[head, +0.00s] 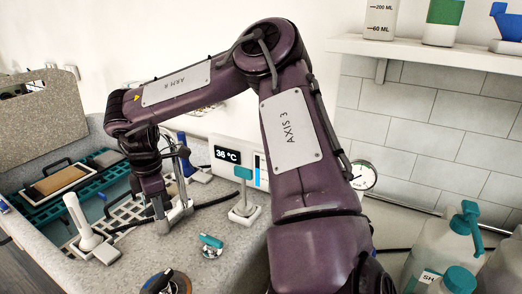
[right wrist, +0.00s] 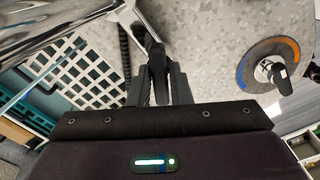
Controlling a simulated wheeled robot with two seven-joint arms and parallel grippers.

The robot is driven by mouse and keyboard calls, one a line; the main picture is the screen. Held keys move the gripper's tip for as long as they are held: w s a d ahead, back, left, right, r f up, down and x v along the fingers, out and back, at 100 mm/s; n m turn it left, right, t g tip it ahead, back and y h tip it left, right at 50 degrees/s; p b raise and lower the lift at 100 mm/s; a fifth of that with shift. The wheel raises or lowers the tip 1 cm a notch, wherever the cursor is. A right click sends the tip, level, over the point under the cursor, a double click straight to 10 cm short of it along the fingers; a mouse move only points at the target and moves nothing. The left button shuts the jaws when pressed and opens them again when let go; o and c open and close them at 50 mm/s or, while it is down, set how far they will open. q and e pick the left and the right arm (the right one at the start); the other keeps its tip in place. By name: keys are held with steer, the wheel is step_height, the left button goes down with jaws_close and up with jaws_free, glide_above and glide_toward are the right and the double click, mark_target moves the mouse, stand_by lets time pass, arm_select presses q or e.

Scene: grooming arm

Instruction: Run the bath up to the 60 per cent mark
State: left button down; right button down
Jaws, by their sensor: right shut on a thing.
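My right gripper (head: 163,222) reaches down onto the grey speckled deck beside the chrome tap (head: 183,172). In the right wrist view my right gripper (right wrist: 158,90) is shut on a dark lever (right wrist: 157,65); its base is partly hidden by the fingers. A white panel (head: 228,142) on the wall reads 36 °C. Beside the reading is a level bar (head: 263,172) with blue in its lower part; its upper part is partly hidden by my arm, and I cannot read marks on it. A slatted white grate (right wrist: 80,65) shows beside the lever. My left gripper is not in view.
A round dial with blue and orange arcs (right wrist: 262,68) is right of the lever. A white upright handle (head: 80,218) stands left. Bottles (head: 440,250) stand at right.

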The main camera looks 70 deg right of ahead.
steer(key=shift+m+b, duration=0.3)
steer(key=shift+m, duration=0.3)
steer(key=shift+f, duration=0.1)
steer(key=shift+m+b, duration=0.85)
steer(key=shift+m, duration=0.55)
